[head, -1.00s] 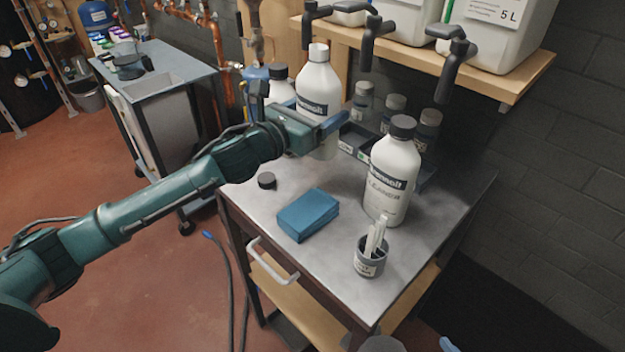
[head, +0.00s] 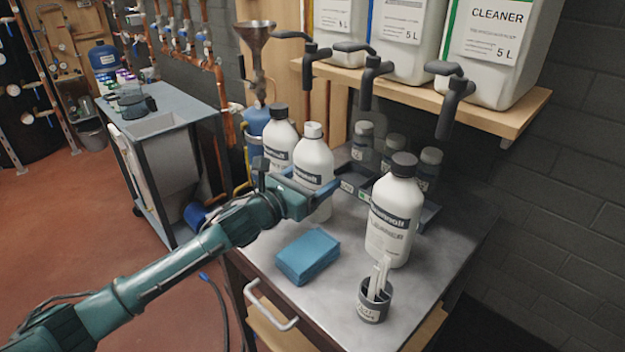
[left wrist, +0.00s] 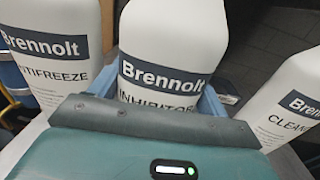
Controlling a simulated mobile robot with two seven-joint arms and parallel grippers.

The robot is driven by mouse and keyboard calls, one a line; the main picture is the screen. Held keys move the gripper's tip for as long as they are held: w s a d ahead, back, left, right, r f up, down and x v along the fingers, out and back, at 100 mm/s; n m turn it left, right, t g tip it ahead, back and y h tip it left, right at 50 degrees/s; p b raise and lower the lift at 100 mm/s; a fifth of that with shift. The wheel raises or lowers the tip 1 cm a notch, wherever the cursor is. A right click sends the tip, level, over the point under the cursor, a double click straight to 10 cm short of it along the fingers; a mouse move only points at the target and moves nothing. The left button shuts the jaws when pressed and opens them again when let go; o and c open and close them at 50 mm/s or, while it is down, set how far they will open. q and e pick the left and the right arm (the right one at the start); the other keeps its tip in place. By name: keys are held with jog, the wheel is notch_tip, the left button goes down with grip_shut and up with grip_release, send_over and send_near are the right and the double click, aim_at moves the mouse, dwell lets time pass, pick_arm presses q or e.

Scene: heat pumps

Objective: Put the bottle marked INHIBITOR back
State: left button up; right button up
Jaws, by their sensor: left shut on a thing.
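The INHIBITOR bottle (head: 313,160), white with a white cap and dark Brennolt label, is upright at the back left of the metal bench. Its label also shows in the left wrist view (left wrist: 165,78). My left gripper (head: 312,198) is shut around its lower body. The base is partly hidden, so I cannot tell whether it touches the bench. The ANTIFREEZE bottle (head: 279,140), black-capped, stands close behind and left. The CLEANER bottle (head: 394,215), black-capped, stands to the right, apart. My right gripper is out of view.
A blue block-shaped pad (head: 307,257) and a grey cup with white strips (head: 373,300) sit on the bench (head: 335,312) in front. Small dark-capped jars (head: 362,142) stand behind. A wooden shelf (head: 480,112) with large canisters and black taps overhangs the back.

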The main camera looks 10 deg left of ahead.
pick_arm(q)
jog(key=o, duration=1.4)
jog(key=shift+f, duration=0.1)
jog(key=shift+s+a, duration=0.1)
jog(key=b+v, duration=0.1)
jog(key=v, duration=0.9)
jog(key=shift+s+a, duration=0.1)
jog(key=shift+s, duration=0.2)
jog(key=shift+s+a, duration=0.3)
jog(key=shift+s, duration=0.2)
